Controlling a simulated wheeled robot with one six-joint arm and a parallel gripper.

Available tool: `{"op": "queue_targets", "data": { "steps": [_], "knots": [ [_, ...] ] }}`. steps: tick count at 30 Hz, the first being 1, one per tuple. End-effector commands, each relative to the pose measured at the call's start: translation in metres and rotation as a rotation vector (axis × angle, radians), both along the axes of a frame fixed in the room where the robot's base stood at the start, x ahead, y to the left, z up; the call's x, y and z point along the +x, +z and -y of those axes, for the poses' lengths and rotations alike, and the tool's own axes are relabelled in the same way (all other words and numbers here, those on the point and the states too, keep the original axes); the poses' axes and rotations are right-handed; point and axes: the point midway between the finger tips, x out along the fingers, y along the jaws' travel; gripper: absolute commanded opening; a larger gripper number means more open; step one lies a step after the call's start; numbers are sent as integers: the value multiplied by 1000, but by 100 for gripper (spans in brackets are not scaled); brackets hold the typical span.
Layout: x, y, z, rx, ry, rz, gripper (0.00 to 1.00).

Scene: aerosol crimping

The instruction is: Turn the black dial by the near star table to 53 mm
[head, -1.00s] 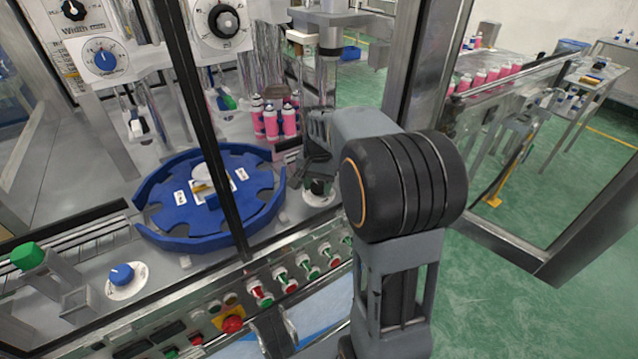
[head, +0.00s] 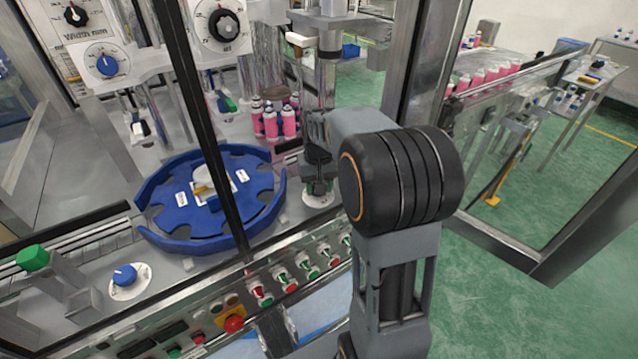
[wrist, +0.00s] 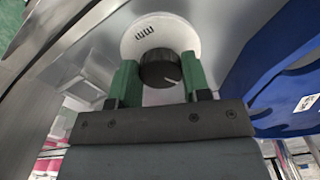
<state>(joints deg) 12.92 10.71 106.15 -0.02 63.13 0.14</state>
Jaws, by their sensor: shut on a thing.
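The black dial (wrist: 160,70) sits on a round white scale plate (wrist: 190,36) marked "mm" in the wrist view.
A metal post (head: 328,75) rises behind my gripper. Pink cans (head: 271,124) stand behind the star table. A row of red and green buttons (head: 290,283) runs along the front panel. A dark frame bar (head: 205,130) crosses in front of the star table.

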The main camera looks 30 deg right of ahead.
Motion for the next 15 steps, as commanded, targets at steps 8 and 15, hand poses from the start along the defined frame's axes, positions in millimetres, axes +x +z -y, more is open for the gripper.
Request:
{"op": "queue_targets", "data": {
  "steps": [8, 15],
  "knots": [
    [0, 1, 1, 0, 117, 1, 20],
    [0, 1, 1, 0, 155, 1, 20]
  ]
}}
